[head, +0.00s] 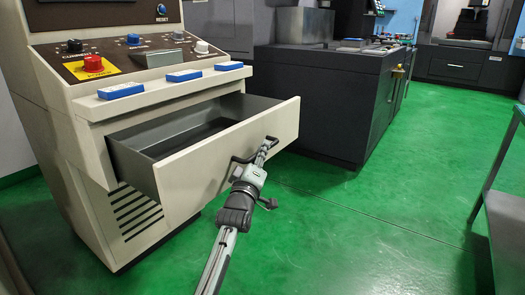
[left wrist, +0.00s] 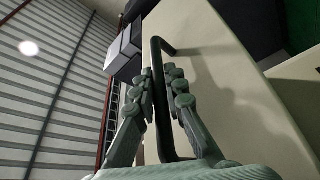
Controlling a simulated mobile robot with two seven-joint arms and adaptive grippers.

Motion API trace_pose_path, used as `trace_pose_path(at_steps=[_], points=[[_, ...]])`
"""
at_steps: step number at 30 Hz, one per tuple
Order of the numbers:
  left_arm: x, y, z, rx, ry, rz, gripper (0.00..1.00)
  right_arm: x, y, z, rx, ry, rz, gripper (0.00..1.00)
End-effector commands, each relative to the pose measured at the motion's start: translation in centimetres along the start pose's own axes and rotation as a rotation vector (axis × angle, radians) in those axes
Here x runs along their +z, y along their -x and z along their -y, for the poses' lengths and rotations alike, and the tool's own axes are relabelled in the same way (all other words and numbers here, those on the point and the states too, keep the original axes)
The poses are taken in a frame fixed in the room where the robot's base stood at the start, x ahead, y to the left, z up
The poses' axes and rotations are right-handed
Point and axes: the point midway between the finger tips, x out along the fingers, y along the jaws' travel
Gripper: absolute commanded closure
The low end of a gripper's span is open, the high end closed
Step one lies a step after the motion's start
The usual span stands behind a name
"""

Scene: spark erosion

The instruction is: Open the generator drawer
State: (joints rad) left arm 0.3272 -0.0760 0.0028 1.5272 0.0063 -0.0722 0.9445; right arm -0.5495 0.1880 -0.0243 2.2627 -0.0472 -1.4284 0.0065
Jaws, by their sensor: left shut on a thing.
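The generator drawer (head: 228,140) is a cream-fronted drawer with a grey inside, in the cabinet at the left of the head view. It stands pulled well out, and its inside looks empty. Its dark bar handle (head: 243,158) is on the front panel; the handle (left wrist: 160,95) also shows in the left wrist view. My left gripper (head: 264,150) is at the drawer front, shut on the handle. In the left wrist view the fingers (left wrist: 162,90) lie on both sides of the bar. My right gripper is not in view.
The cream generator cabinet (head: 75,170) carries a sloped control panel (head: 140,55) with a red button (head: 93,63) and several blue blocks on the ledge. A dark machine (head: 320,95) stands behind. Green floor (head: 370,220) is clear at right, up to a grey table (head: 508,215).

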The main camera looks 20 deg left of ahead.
Motion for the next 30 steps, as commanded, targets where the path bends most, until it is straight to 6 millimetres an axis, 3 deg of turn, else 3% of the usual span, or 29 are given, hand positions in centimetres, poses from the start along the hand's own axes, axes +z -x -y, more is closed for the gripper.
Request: trace_pose_path(at_steps=[9, 10, 15, 25, 30], points=[[0.1, 0.0, 0.1, -0.001, 0.001, 0.001, 1.00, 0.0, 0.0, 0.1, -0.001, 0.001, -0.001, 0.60], [0.1, 0.0, 0.1, -0.001, 0.001, 0.001, 0.88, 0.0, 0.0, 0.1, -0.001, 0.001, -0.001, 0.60], [0.0, 0.0, 0.1, -0.001, 0.000, 0.000, 0.67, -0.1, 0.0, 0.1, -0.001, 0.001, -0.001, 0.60], [0.0, 0.3, 0.1, 0.000, 0.000, 0.000, 0.67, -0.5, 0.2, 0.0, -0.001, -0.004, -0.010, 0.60], [0.1, 2.6, 0.1, -0.002, 0.002, 0.001, 0.67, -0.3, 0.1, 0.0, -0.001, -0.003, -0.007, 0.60]])
